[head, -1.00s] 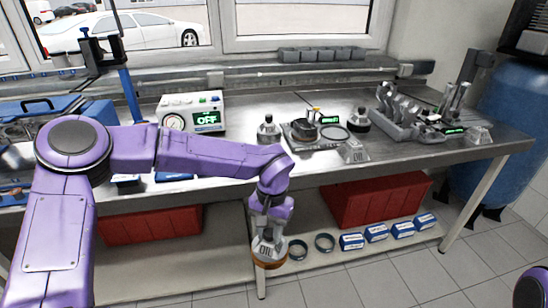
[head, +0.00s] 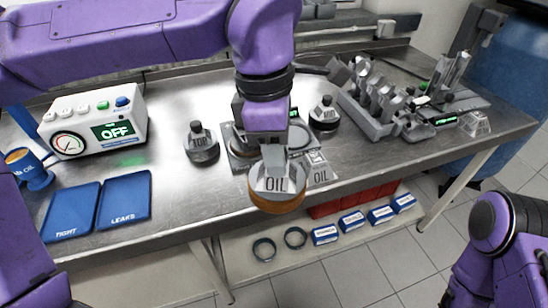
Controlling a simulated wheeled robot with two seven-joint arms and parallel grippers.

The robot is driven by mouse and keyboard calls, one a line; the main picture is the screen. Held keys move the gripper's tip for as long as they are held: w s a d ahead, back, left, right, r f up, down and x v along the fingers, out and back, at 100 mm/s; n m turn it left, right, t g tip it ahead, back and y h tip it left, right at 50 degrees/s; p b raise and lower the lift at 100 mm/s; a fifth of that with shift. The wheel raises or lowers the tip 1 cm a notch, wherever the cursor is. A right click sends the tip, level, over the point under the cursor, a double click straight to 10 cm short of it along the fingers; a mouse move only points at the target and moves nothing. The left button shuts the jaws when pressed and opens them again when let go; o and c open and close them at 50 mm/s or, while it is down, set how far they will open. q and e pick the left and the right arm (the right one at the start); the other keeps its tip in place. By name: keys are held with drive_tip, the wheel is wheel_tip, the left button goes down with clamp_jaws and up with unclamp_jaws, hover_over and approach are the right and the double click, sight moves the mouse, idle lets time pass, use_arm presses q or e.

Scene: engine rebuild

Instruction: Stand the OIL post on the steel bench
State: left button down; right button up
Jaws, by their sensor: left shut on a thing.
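The OIL post (head: 279,184) is a grey piece lettered OIL with a round copper-brown base. It hangs roughly upright in my left gripper (head: 268,150), which is shut on its top. The post overlaps the front edge of the steel bench (head: 165,205) in the head view; its base looks clear of any surface, but I cannot tell the height. Behind it, a grey wedge sign (head: 319,167), also lettered OIL, sits near the bench edge. My right arm shows at the lower right, but its gripper is out of view.
A TOP post (head: 201,145) and another dark-based post (head: 325,114) stand nearby. A tester reading OFF (head: 100,125), two blue mats (head: 72,212) and a blue mug (head: 27,170) are left. A grey engine block (head: 375,110) is right. Bare bench lies left of the TOP post.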

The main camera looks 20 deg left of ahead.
use_arm(q)
drive_tip(key=w+a+f+p, duration=0.1)
drive_tip(key=w+a+f, duration=0.1)
drive_tip(key=w+f, duration=0.1)
drive_tip(key=w+a+f+p, duration=0.1)
drive_tip(key=w+a+f, duration=0.1)
drive_tip(key=w+f, duration=0.2)
drive_tip(key=w+a+f+p, duration=0.2)
drive_tip(key=w+f, duration=0.1)
drive_tip(key=f, duration=0.2)
drive_tip(key=shift+w+f, duration=0.3)
drive_tip(key=shift+f, duration=0.05)
use_arm(e)
drive_tip(key=r, duration=0.2)
drive_tip(key=s+r, duration=0.1)
drive_tip(key=r, duration=0.1)
drive_tip(key=shift+s+r, duration=0.2)
use_arm(q)
drive_tip(key=c, duration=0.8)
unclamp_jaws()
drive_tip(key=shift+s, duration=0.1)
drive_tip(key=shift+r, duration=0.1)
drive_tip(key=r, duration=0.4)
drive_tip(key=a+r, duration=0.1)
drive_tip(key=r, duration=0.7)
drive_tip(key=shift+s+a, duration=0.1)
drive_tip(key=shift+a, duration=0.1)
use_arm(e)
drive_tip(key=shift+f, duration=0.3)
drive_tip(key=shift+s, duration=0.1)
